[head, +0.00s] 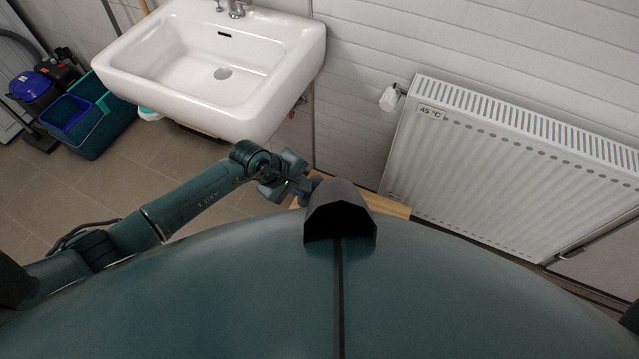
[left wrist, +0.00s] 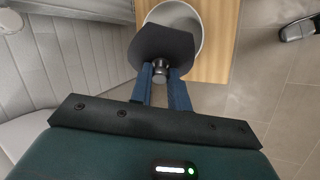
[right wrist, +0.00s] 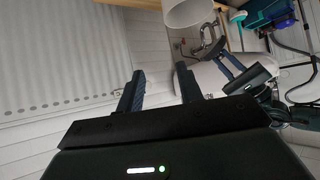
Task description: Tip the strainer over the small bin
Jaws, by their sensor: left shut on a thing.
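The strainer (left wrist: 162,43) shows in the left wrist view as a dark, wide piece with a small round grey grip (left wrist: 160,68). My left gripper (left wrist: 160,76) is shut on that grip. The small bin (left wrist: 194,12) is white and round and lies beyond the strainer, which covers part of its opening from this angle. The bin also shows at the top of the right wrist view (right wrist: 188,10). In the head view my left gripper (head: 306,186) reaches past my body, which hides the bin. My right gripper (right wrist: 160,84) is open and empty. I cannot tell what the strainer holds.
A wooden surface (left wrist: 214,45) lies beside the bin. A white sink (head: 215,75) is on the wall at the back left, and a white radiator (head: 500,165) stands at the right. Blue and green buckets (head: 88,125) are on the tiled floor at the far left.

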